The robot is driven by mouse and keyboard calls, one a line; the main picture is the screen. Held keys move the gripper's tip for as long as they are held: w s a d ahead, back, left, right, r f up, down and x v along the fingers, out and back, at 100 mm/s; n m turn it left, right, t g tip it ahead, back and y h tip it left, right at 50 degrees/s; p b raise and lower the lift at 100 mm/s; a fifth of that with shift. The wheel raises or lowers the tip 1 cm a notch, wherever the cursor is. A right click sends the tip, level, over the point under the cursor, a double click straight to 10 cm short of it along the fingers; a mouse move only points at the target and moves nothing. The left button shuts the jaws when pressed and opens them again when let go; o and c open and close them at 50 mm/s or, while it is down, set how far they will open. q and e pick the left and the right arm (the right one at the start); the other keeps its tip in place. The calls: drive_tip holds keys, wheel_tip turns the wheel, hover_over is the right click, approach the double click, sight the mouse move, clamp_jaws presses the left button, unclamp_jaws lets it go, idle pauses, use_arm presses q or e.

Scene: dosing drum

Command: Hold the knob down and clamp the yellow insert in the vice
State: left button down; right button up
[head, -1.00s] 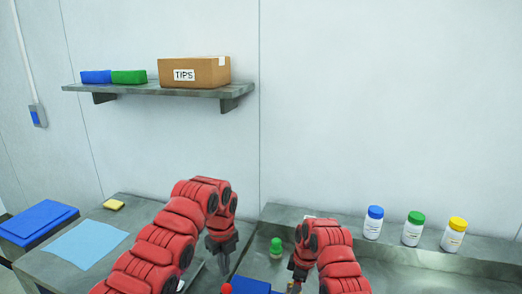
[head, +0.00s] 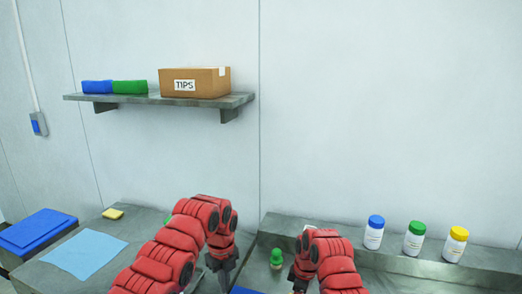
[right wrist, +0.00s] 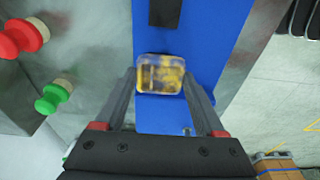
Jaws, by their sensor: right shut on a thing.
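In the right wrist view, the yellow insert (right wrist: 162,76) is a small yellow piece in a clear, blocky casing. It sits between the two fingers of my right gripper (right wrist: 163,82), which is shut on it. Below it is a blue surface with a dark slot, seemingly the vice (right wrist: 207,35). I cannot tell whether the insert touches it. A red knob (right wrist: 22,36) and a green knob (right wrist: 52,97) stand to the left. In the head view, my left gripper (head: 223,272) points down left of the green knob (head: 277,257); its fingertips are unclear. The right gripper is mostly hidden behind its arm.
Three capped bottles, blue (head: 374,233), green (head: 413,240) and yellow (head: 455,245), stand on a ledge at right. A light blue cloth (head: 85,254) and yellow sponge (head: 113,214) lie at left. A wall shelf (head: 160,99) holds a TIPS box (head: 195,82).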

use_arm(q)
drive_tip(key=shift+f, duration=0.1)
drive_tip(key=shift+f, duration=1)
drive_tip(key=shift+f, duration=0.15)
drive_tip(key=shift+s+f, duration=0.1)
drive_tip(key=shift+f, duration=2.7)
use_arm(e)
drive_tip(key=shift+f, duration=2.4)
drive_tip(key=shift+f, duration=0.1)
drive_tip(key=shift+f, duration=0.85)
